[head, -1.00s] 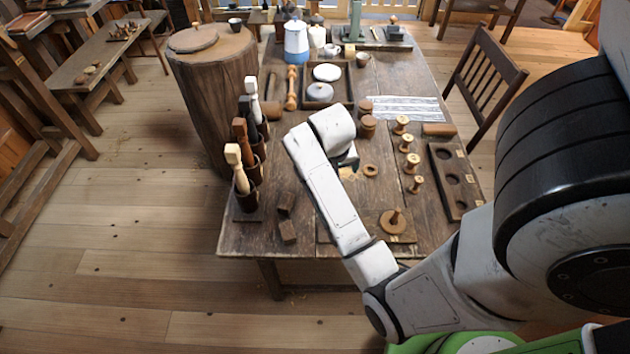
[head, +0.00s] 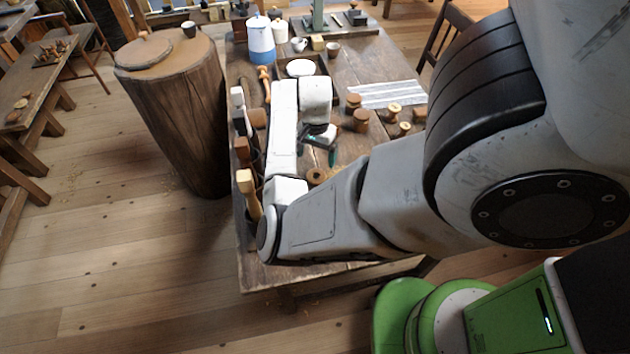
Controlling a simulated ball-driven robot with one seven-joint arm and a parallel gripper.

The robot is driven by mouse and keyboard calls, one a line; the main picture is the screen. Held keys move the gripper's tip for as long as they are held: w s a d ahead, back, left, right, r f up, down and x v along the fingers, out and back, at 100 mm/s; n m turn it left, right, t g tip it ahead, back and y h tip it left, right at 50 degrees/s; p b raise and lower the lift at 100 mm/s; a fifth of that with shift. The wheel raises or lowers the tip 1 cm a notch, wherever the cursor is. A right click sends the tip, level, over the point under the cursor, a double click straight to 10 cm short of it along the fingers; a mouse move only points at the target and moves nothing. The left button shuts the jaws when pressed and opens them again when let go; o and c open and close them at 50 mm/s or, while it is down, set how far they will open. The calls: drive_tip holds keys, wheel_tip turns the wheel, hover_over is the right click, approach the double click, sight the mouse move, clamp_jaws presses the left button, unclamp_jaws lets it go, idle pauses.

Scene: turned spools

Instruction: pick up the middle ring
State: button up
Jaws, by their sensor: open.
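One small brown wooden ring (head: 315,176) shows on the table (head: 245,278), just beyond my forearm, which may hide part of it. I cannot tell whether it is the middle ring, as the arm covers much of the table around it. My gripper (head: 322,151) hangs from the wrist, beyond the ring and a little to its right in the picture. Its dark green-tipped fingers are apart and nothing shows between them. Their height above the table is hard to tell.
Turned spools (head: 393,112) and stacked brown round pieces (head: 361,120) stand right of the gripper. A rack of upright tools (head: 248,190) stands along the left edge. A tray with a white disc (head: 300,68) and a blue-and-white pot (head: 260,40) are farther back.

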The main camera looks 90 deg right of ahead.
sight(317, 177)
drive_tip(key=shift+s+f+b, duration=0.15)
drive_tip(key=shift+f+b, duration=1.7)
drive_tip(key=shift+f, duration=0.1)
drive_tip(key=shift+s+f+b, duration=0.1)
drive_tip(key=shift+f+b, duration=1.75)
drive_tip(key=shift+f, duration=0.1)
drive_tip(key=shift+r, duration=0.1)
drive_tip(key=shift+c, duration=0.2)
drive_tip(key=c, duration=1.1)
